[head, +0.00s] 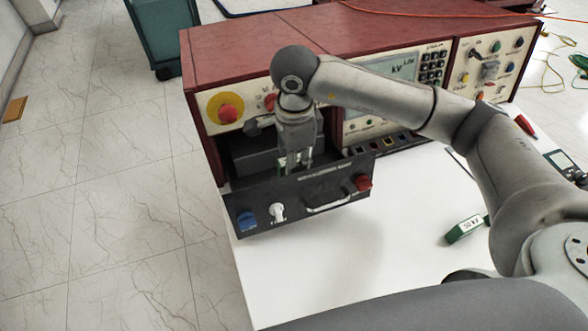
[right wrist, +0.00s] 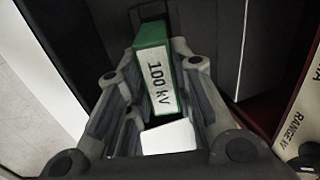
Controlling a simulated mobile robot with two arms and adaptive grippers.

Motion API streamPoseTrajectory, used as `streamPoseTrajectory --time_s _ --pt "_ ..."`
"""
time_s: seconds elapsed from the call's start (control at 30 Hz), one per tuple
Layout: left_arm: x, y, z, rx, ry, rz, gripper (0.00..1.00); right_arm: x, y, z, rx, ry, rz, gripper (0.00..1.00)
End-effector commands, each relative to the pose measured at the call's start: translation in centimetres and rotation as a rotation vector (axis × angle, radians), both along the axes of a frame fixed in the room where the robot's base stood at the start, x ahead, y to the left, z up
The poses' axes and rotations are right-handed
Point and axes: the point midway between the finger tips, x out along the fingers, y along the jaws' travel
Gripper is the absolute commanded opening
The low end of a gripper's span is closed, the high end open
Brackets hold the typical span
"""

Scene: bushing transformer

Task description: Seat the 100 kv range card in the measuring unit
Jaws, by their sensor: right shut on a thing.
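My right gripper (head: 296,160) points down into the pulled-out drawer of the measuring unit (head: 300,203), behind its black front panel. It is shut on the green 100 kV range card (right wrist: 160,75), whose white label faces the right wrist camera. In the head view only a small green and white bit of the card (head: 283,162) shows between the fingers. The card is inside or just above the dark drawer space; its lower end and any slot are hidden, so I cannot tell whether it touches one. My left gripper is not in view.
The drawer front carries a blue knob (head: 246,219), a white knob (head: 277,211), a handle (head: 328,203) and a red knob (head: 363,183). The maroon console (head: 235,50) stands behind. A green 50 kV card (head: 465,229) lies on the white table (head: 400,235), which has free room around it.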

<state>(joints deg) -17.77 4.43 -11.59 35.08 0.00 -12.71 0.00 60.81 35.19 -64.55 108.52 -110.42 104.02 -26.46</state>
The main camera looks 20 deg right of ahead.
Motion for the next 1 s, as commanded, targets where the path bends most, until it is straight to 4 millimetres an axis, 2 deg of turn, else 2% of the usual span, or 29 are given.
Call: streamPoseTrajectory --time_s 0.17,0.4,0.77,0.8,0.93,1.0 --pt "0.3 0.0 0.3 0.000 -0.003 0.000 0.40 0.0 0.0 -1.3 0.000 0.001 -0.001 0.00" --pt "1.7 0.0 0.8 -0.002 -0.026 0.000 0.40 0.0 0.0 -4.2 0.000 0.001 0.000 0.00" --pt "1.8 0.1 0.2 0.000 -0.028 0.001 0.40 0.0 0.0 -4.8 0.000 -0.002 0.001 0.00" --pt "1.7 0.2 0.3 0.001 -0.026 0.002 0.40 0.0 0.0 -4.7 0.000 -0.001 0.000 0.25" --pt "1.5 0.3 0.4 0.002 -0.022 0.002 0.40 0.0 0.0 -4.6 0.000 -0.001 0.000 0.42" --pt "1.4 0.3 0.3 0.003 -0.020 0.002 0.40 0.0 0.0 -4.6 0.000 -0.001 0.000 0.44"
